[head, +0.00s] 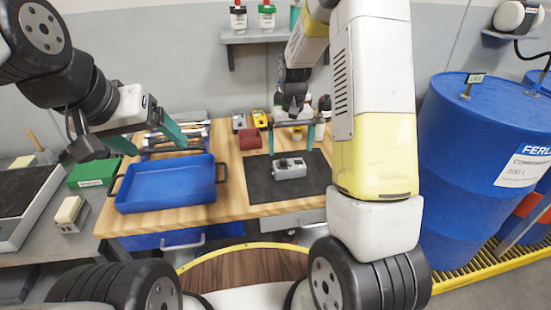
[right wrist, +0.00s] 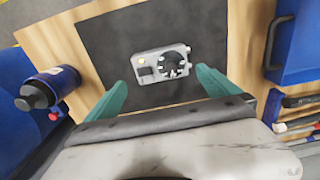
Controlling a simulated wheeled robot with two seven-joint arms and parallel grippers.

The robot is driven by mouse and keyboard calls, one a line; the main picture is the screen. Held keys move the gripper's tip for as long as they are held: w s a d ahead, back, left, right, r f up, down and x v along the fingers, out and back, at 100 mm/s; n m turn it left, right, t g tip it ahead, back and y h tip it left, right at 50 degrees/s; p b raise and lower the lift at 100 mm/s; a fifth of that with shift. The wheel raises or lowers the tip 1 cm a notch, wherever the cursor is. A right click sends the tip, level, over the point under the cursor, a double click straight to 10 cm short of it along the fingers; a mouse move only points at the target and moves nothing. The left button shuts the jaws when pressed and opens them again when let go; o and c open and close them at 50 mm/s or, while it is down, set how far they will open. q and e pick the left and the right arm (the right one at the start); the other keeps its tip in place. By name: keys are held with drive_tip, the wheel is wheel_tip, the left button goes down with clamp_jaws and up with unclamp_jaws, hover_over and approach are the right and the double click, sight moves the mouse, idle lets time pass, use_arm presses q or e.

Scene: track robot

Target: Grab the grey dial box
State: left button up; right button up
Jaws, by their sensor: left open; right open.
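The grey dial box (head: 289,167) lies on a black mat (head: 262,187) on the wooden table in the head view. In the right wrist view the dial box (right wrist: 148,68) shows its round dark dial and a small window. My right gripper (head: 291,143) is open above the mat, and its teal fingers (right wrist: 160,88) stand apart on either side of the box's near edge, with nothing between them. My left gripper (head: 148,140) is open and empty above the back left corner of the blue tray (head: 166,207).
Behind the mat stand a dark red item (head: 250,139) and a yellow device (head: 260,118). A green box (head: 93,174) and a beige-topped block (head: 69,212) are on the left counter. Blue barrels (head: 470,150) stand at the right. Bare wood lies between tray and mat.

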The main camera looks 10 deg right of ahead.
sight(289, 164)
wheel_tip(289, 164, down, 8)
drive_tip(key=shift+a+f, duration=0.15)
idle(0.3)
drive_tip(key=c, duration=1.5)
drive_tip(key=shift+o, duration=0.2)
